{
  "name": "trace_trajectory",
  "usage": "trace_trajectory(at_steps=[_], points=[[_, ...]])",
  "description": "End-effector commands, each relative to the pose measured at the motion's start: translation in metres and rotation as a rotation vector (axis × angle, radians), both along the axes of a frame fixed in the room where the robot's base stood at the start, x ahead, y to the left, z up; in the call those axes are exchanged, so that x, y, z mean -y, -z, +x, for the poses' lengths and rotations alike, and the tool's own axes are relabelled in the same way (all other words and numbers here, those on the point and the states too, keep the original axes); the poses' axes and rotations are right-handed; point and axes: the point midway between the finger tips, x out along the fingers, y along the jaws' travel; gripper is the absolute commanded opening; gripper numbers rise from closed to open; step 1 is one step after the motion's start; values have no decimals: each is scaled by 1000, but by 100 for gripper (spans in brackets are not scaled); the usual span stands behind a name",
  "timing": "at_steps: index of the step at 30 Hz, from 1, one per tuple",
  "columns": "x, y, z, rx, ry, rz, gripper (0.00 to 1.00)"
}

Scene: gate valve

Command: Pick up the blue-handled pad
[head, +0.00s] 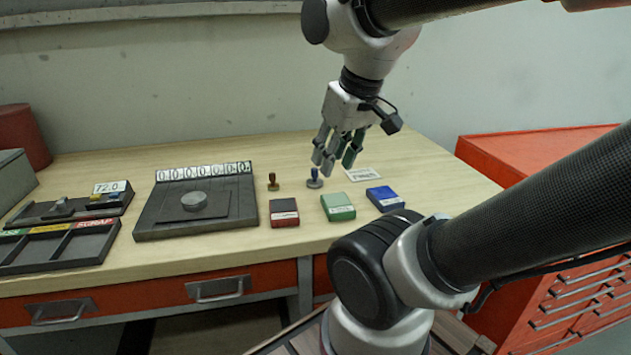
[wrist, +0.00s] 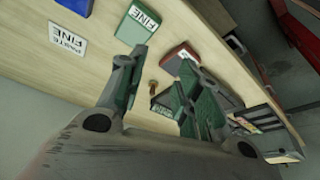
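The blue-handled pad (head: 314,178) stands upright on the wooden table in the head view, a small round grey base with a blue handle. My gripper (head: 337,163) points down just above and to the right of it in that view. Its fingers are apart with nothing seen between them, and they also show spread in the wrist view (wrist: 163,60). I cannot make out the blue handle in the wrist view; the fingers may hide it. A brown-handled pad (head: 273,182) stands to the left. It seems to show small between the fingers in the wrist view (wrist: 153,87).
Red (head: 284,213), green (head: 338,207) and blue (head: 385,199) boxes lie in front of the pads. A white card (head: 364,174) lies behind the blue box. A dark plate fixture (head: 157,215) and trays (head: 70,262) fill the left. A red cabinet (head: 560,285) stands right.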

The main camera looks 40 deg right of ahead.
Motion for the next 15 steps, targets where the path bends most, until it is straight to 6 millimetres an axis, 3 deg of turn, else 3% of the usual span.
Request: trace_trajectory(at_steps=[9, 11, 15], points=[[0, 0, 0, 0, 0, 0, 34], [0, 0, 0, 0, 1, 0, 42], [5, 11, 2, -56, 27, 1, 42]])
